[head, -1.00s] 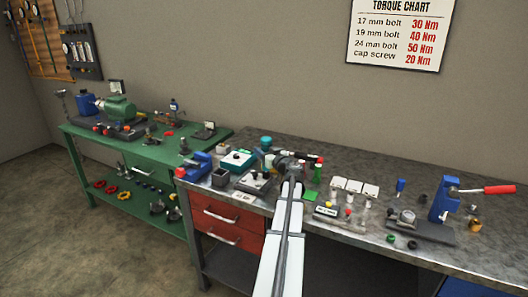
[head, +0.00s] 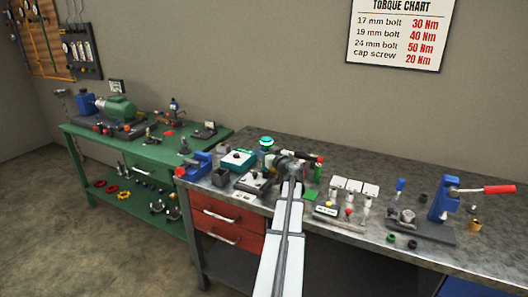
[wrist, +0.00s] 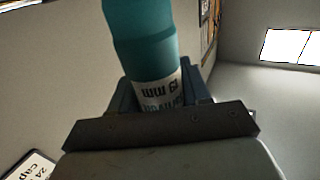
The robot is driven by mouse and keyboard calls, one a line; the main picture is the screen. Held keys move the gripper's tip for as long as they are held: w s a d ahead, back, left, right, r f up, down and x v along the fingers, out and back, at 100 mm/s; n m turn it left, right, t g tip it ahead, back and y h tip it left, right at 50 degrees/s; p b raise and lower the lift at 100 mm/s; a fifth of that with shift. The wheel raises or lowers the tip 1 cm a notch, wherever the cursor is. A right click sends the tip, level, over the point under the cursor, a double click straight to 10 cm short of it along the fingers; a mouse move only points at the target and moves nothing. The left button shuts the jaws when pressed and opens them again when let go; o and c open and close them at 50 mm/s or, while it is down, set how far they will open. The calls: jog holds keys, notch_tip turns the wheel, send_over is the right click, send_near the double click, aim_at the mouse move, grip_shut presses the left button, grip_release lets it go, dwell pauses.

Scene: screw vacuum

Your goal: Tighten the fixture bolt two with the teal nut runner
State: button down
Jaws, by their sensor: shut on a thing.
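My gripper (wrist: 160,105) is shut on the teal nut runner (wrist: 145,45), a teal cylinder with a white label that reads 19 MM upside down in the wrist view. In the head view the teal nut runner (head: 266,142) shows as a teal top with a pale band, just left of my gripper (head: 279,160) and above the steel bench. A dark grey fixture block (head: 255,184) lies below and left of it. The separate bolts are too small to tell apart, and the runner's lower end is hidden, so I cannot tell whether it touches a bolt.
A teal-topped box (head: 238,158) and a blue vise (head: 198,164) stand left on the steel bench (head: 400,172). A green bench (head: 150,150) stands farther left.

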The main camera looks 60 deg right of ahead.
aim_at(264, 139)
jog(key=shift+r, duration=2.5)
jog(key=shift+d, duration=0.1)
